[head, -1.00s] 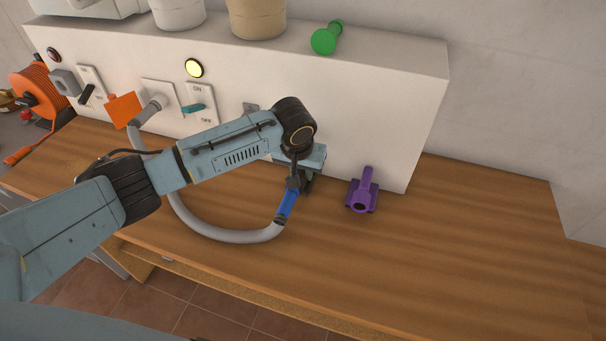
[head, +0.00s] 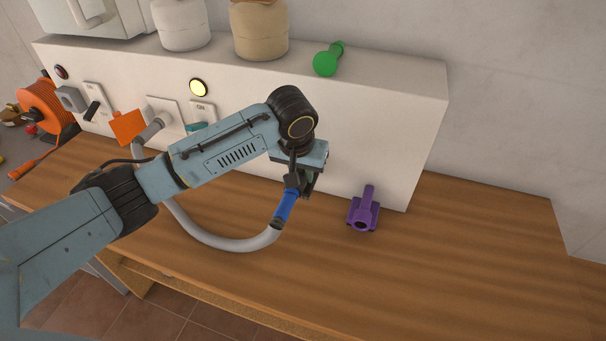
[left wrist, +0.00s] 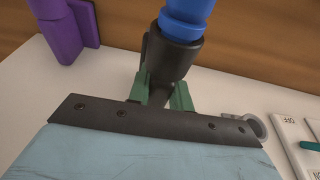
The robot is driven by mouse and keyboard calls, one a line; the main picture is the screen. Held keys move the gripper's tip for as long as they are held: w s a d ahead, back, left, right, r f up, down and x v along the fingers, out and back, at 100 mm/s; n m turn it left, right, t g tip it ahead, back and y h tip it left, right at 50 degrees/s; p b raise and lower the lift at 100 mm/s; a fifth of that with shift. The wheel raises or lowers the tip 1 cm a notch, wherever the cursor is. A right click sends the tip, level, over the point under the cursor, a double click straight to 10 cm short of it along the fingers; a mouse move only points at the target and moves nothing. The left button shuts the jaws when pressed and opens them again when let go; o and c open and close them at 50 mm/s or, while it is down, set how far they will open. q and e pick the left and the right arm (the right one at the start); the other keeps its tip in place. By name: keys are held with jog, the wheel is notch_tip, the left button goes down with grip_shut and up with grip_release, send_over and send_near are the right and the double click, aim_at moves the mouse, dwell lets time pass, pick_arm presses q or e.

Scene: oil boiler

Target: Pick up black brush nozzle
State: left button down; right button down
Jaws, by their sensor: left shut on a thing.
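My left gripper (head: 303,186) is shut on a black piece (left wrist: 172,58) that joins the blue end (head: 286,207) of a grey hose (head: 225,243). In the left wrist view the green fingers sit on both sides of its narrow neck, with the blue part (left wrist: 187,14) above. No bristles show, so I cannot tell whether this piece is the brush nozzle. A purple nozzle (head: 363,211) stands on the table right of the gripper; it also shows in the left wrist view (left wrist: 65,28). A green nozzle (head: 326,63) lies on the white box. My right gripper is out of view.
The white box (head: 400,130) stands behind the gripper, with switches, a yellow lamp (head: 198,88) and an orange tag (head: 128,127). Two canisters stand on top. An orange cable reel (head: 45,105) is at the far left. The wooden table (head: 460,260) is clear at the right.

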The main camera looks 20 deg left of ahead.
pick_arm(q)
jog(key=s, duration=1.8)
jog(key=shift+s+a+p, duration=0.35)
jog(key=shift+s+a, duration=0.05)
